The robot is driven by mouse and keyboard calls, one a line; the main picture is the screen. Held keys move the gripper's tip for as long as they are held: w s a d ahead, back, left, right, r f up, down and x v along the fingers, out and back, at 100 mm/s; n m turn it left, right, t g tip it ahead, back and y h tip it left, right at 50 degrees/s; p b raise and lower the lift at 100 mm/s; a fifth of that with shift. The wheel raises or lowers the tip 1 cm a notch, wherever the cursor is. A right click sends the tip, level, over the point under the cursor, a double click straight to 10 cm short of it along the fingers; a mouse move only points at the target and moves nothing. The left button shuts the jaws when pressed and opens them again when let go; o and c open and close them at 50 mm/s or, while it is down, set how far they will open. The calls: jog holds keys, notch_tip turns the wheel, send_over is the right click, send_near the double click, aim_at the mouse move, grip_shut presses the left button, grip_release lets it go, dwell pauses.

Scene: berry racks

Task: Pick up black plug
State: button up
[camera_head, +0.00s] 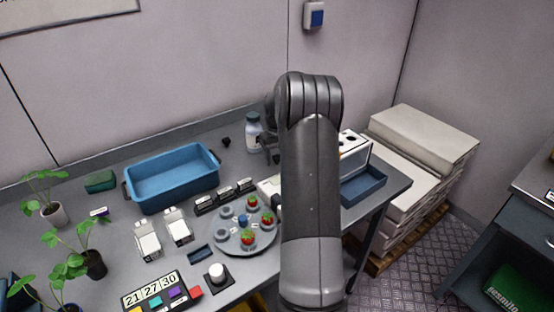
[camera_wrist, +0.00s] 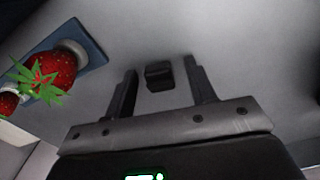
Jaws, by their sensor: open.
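The black plug (camera_wrist: 159,76) is a small dark block on the grey surface in the wrist view. It lies between and slightly beyond the two fingers of my gripper (camera_wrist: 160,67). The fingers are open, with a visible gap on each side of the plug. Neither finger touches it. In the head view my arm hides most of my gripper and the area around it, so I cannot clearly make out the plug there.
In the head view, a white bottle (camera_head: 254,134), a blue bin (camera_head: 173,200) and a round plate with strawberries (camera_head: 232,249) stand left of my arm.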

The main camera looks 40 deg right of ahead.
jog(key=shift+c, duration=0.3)
jog(key=c, duration=1)
jog(key=shift+r, duration=0.1)
